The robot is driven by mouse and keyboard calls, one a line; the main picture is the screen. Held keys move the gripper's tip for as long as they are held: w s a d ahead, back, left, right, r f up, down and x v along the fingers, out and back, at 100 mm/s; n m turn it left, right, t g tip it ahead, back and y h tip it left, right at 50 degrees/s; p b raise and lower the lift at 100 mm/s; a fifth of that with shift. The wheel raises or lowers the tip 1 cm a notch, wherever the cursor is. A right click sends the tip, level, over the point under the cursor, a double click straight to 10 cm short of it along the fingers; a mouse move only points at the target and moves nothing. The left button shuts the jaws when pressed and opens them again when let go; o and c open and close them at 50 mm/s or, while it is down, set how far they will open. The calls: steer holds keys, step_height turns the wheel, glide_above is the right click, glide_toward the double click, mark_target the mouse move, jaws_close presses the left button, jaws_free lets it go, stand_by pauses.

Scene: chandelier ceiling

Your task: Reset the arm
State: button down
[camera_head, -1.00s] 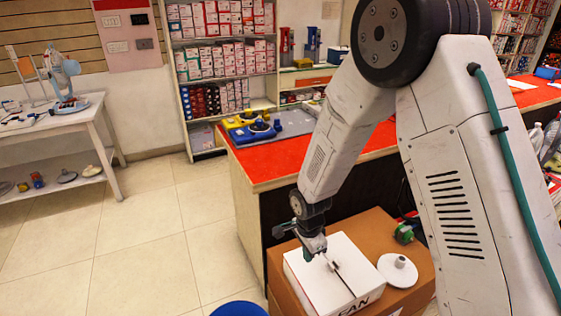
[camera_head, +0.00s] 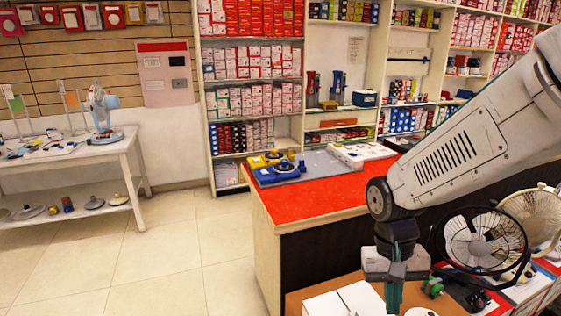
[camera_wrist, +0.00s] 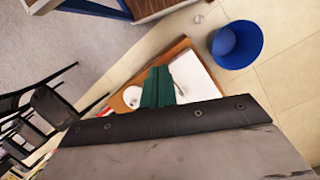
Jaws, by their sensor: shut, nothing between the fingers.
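My gripper (camera_head: 394,290) hangs down at the end of my arm in the head view, above the cardboard box with a white box on it. Its green fingers are together with nothing between them. The white box (camera_head: 345,300) also shows at the bottom edge of the head view, partly cut off. My arm reaches in from the right, bent at the wrist.
A red-topped counter (camera_head: 315,200) stands behind my gripper, with blue and yellow items on it. A black fan (camera_head: 480,240) stands to the right. A blue bin (camera_wrist: 236,45) stands on the floor in the wrist view. Tiled floor at left is clear.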

steer(key=s+d+r+n+t+y, duration=0.1)
steer(key=s+d+r+t, duration=0.3)
steer(key=s+r, duration=0.8)
steer(key=shift+d+r, duration=0.7)
steer(key=shift+r, duration=0.25)
steer(key=shift+s, duration=0.1)
